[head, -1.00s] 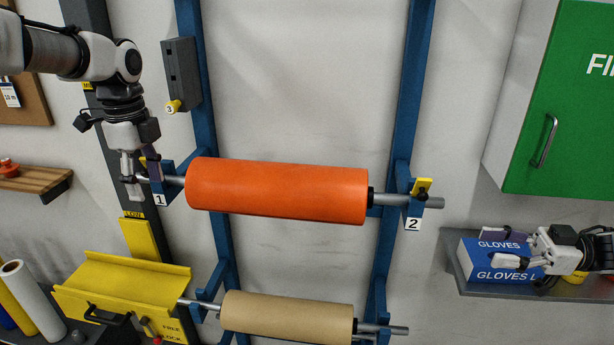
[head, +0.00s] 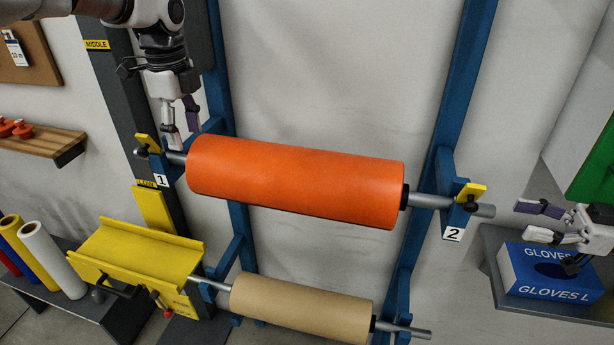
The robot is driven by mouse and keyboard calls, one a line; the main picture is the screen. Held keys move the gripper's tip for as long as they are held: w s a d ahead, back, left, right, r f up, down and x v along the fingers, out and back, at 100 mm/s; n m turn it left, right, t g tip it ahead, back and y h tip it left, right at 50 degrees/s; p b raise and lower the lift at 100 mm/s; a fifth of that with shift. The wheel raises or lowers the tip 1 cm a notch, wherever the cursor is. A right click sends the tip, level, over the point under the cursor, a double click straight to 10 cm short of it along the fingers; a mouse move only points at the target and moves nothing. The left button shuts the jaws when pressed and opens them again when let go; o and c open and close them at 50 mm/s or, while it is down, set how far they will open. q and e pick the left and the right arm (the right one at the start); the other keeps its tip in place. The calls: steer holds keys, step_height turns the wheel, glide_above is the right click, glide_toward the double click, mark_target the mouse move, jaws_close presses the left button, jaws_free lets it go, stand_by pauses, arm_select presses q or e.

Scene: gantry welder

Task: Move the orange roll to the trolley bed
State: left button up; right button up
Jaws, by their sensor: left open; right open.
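The orange roll (head: 295,180) lies on a steel bar held in the upper hooks of a blue rack (head: 232,190), level with labels 1 and 2. Yellow latches stand at the left hook (head: 146,144) and the right hook (head: 470,192). My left gripper (head: 182,138) is open just above the bar's left end, between the left latch and the roll; I cannot tell whether it touches the bar. My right gripper (head: 540,222) is open and empty, right of the bar's right end and above the glove box. The yellow trolley bed (head: 135,250), a trough, stands below left of the roll.
A brown roll (head: 300,308) hangs on the lower hooks, right of the trolley bed. A blue glove box (head: 552,275) sits on a grey shelf at the right. Several coloured rolls (head: 50,258) stand at the lower left. A wooden shelf (head: 45,142) is on the left wall.

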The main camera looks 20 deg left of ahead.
mark_target(489, 213)
arm_select(q)
step_height(489, 213, down, 8)
steer(key=shift+w+a+r, duration=0.1)
steer(key=shift+r, duration=0.1)
arm_select(e)
steer(key=a, duration=0.7)
steer(key=shift+w+a, duration=0.15)
steer(key=shift+a, duration=0.1)
arm_select(q)
steer(key=shift+c, duration=0.7)
arm_select(e)
steer(key=shift+c, duration=0.7)
arm_select(q)
jaws_close()
arm_select(e)
jaws_close()
